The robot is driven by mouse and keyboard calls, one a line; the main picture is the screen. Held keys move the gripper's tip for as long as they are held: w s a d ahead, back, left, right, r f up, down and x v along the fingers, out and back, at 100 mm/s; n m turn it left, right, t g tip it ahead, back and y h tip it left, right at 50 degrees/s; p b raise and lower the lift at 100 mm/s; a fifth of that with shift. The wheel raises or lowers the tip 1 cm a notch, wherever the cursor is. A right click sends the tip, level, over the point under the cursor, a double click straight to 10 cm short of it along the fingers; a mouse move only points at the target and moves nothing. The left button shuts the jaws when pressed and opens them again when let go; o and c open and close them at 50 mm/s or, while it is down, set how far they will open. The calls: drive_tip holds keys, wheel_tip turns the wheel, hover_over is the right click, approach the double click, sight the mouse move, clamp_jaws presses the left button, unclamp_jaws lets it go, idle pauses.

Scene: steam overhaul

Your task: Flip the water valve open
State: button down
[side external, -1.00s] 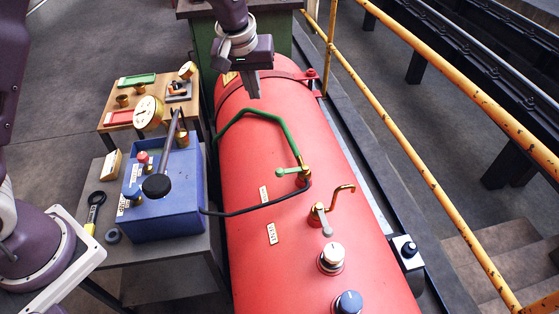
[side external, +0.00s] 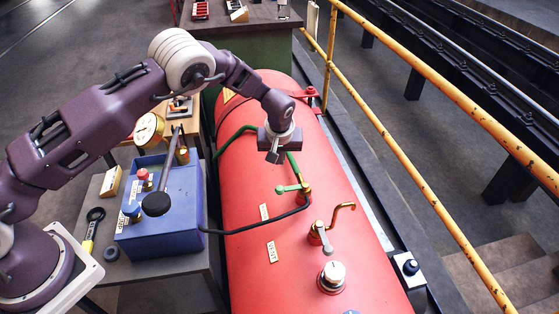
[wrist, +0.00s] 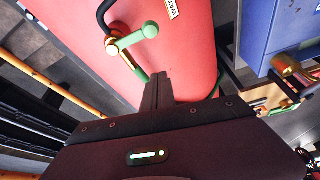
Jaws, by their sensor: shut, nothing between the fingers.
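The water valve is a brass fitting with a green lever (side external: 290,188) on top of the red tank (side external: 245,270). A green pipe (side external: 236,134) runs to it from behind, and a black hose (side external: 258,228) leaves it to the left. My gripper (side external: 273,157) is shut and empty, above the tank and a little behind the lever, apart from it. In the wrist view, the green lever (wrist: 138,38) lies beyond my shut fingertips (wrist: 158,77), up and left of them. A label reading WAT, partly cut off, sits beside the valve there.
A blue box (side external: 175,215) with a black-knobbed handle stands at left. A yellow railing (side external: 405,148) runs along the right.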

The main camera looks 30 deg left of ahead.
sight(292, 188)
wheel_tip(292, 188, down, 7)
drive_tip(key=s, duration=0.1)
drive_tip(key=shift+s+d+r, duration=0.15)
drive_tip(key=shift+s+d, duration=0.1)
drive_tip(key=shift+d, duration=0.2)
